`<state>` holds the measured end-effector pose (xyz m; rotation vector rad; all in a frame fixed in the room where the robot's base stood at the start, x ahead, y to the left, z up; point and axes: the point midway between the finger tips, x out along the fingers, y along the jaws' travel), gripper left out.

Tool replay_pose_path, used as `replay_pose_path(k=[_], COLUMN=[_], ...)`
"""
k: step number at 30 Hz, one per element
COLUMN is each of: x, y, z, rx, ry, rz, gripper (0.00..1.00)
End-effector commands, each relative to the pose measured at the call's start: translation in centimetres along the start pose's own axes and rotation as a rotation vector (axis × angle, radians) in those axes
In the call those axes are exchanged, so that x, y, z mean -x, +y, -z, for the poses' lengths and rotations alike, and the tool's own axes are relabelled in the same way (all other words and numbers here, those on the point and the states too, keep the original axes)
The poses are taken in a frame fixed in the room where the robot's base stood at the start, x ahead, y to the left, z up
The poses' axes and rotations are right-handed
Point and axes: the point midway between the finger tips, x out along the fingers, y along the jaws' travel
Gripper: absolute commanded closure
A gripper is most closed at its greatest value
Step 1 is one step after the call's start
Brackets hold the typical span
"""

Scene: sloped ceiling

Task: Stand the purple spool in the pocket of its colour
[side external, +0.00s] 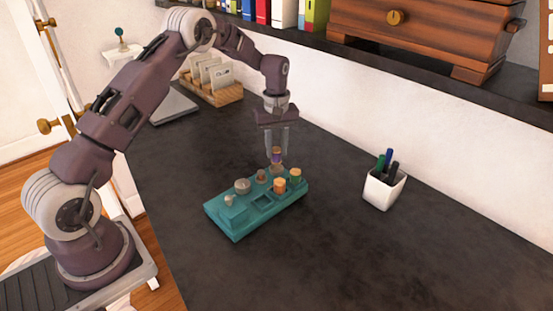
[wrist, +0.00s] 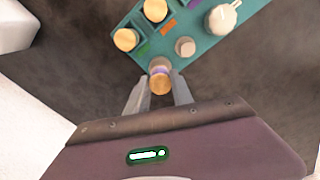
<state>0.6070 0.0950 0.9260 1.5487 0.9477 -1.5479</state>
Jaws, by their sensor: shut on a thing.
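The purple spool (side external: 276,155), with pale wooden ends and a purple band, is between the fingers of my gripper (side external: 277,150). It looks upright, at the far edge of the teal tray (side external: 225,227); I cannot tell its exact height above it. In the wrist view my gripper (wrist: 159,88) is shut on the spool (wrist: 160,84), which overlaps the tray's edge. A purple mark (wrist: 194,3) shows on the tray near the top of the wrist view. An empty square pocket (side external: 263,201) shows in the side view; its colour is unclear there.
An orange spool (side external: 280,185) and a green-banded spool (side external: 296,175) stand in the tray. A grey round piece (side external: 242,186), a small brown piece (side external: 261,176) and a knob (side external: 228,200) are also there. A white pen cup (side external: 384,188) stands to the right.

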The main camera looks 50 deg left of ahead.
Motion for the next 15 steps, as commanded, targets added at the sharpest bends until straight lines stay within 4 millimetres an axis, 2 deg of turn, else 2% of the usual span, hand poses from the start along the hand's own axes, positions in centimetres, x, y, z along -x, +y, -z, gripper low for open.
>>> replay_pose_path(k=[3, 8, 11, 15], x=[3.2, 5.8, 6.6, 6.8], y=[0.1, -0.1, -0.9, -3.3], z=[0.1, -0.5, -2.8, -7.3], rx=[0.001, -0.002, -0.002, 0.004], ry=[0.003, 0.001, -0.002, -0.001], rz=[-0.004, 0.0, 0.002, 0.001], gripper=[1.0, 1.0, 1.0, 1.0])
